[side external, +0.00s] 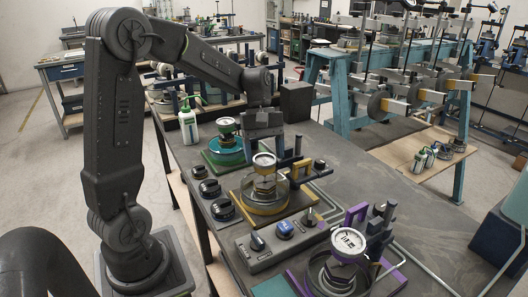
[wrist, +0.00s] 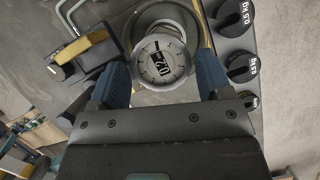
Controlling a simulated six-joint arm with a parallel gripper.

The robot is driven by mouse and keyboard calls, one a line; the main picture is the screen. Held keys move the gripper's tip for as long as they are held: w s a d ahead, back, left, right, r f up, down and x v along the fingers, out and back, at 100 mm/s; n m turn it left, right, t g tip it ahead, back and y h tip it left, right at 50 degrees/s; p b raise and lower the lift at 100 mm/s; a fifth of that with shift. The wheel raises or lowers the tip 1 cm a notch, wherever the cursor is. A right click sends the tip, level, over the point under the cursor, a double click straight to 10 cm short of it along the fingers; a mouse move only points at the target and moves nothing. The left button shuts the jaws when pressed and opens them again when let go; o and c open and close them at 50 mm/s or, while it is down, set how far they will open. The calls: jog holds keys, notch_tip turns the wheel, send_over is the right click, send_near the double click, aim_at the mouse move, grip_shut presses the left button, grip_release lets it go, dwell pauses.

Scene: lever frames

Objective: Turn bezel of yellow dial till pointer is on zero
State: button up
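The yellow dial (side external: 264,162) is a round white-faced gauge standing on a yellow-ringed base (side external: 265,201) in the middle of the bench. In the wrist view its face (wrist: 162,62) has a pale rim and dark marks in the middle; I cannot tell where the pointer stands. My gripper (side external: 266,146) is just above the dial, pointing down. In the wrist view the blue fingers of my gripper (wrist: 160,72) are spread, one on each side of the dial. A gap shows at the left finger; whether the right finger touches the rim is unclear.
A green-based dial (side external: 227,127) stands behind and a purple-based dial (side external: 348,243) in front. A yellow bracket (side external: 306,170) stands close to the right of the yellow dial. Grey bench top (side external: 400,185) is clear at the right.

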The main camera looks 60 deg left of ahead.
jog(key=shift+r, duration=0.1)
jog(key=v, duration=1.3)
jog(key=shift+a+r, duration=0.2)
jog(key=shift+r, duration=0.05)
jog(key=d+f+n, duration=0.1)
jog(key=f+n, duration=0.1)
jog(key=f, duration=0.2)
jog(key=s+d+f+n+t, duration=0.1)
jog(key=d+f+n, duration=0.1)
jog(key=f, duration=0.2)
jog(key=d+f+n+t, duration=0.1)
jog(key=d+f+n, duration=0.1)
jog(key=f, duration=0.3)
jog(key=shift+s, duration=0.35)
jog(key=shift+c, duration=0.2)
jog(key=shift+r, duration=0.1)
jog(key=c, duration=0.6)
